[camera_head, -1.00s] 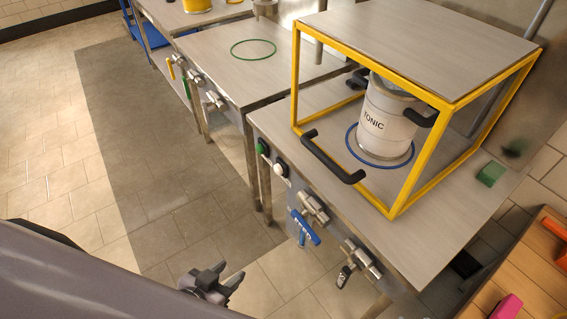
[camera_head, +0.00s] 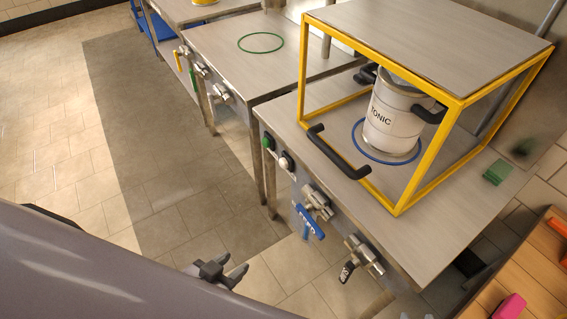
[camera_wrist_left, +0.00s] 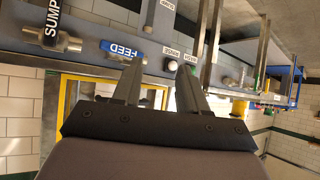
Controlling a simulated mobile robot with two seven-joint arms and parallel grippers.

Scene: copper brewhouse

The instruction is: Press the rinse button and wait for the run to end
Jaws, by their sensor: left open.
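The front panel under the bench with the yellow cage carries a white round button (camera_head: 286,162) and a green one (camera_head: 268,143). In the left wrist view the white button (camera_wrist_left: 170,65) sits by a small label that seems to read RINSE. My left gripper (camera_head: 236,266) is open and empty, low in front of the panel and apart from it. In the left wrist view its two fingers (camera_wrist_left: 160,74) point toward the panel around the white button, with the button showing between the tips. My right gripper is not in view.
A TONIC vessel (camera_head: 391,116) stands on a blue ring inside the yellow-framed cage (camera_head: 431,160) with a black handle. A blue FEED valve (camera_head: 309,222) and a black-handled valve (camera_head: 346,271) stick out right of the buttons. The tiled floor left of the benches is clear.

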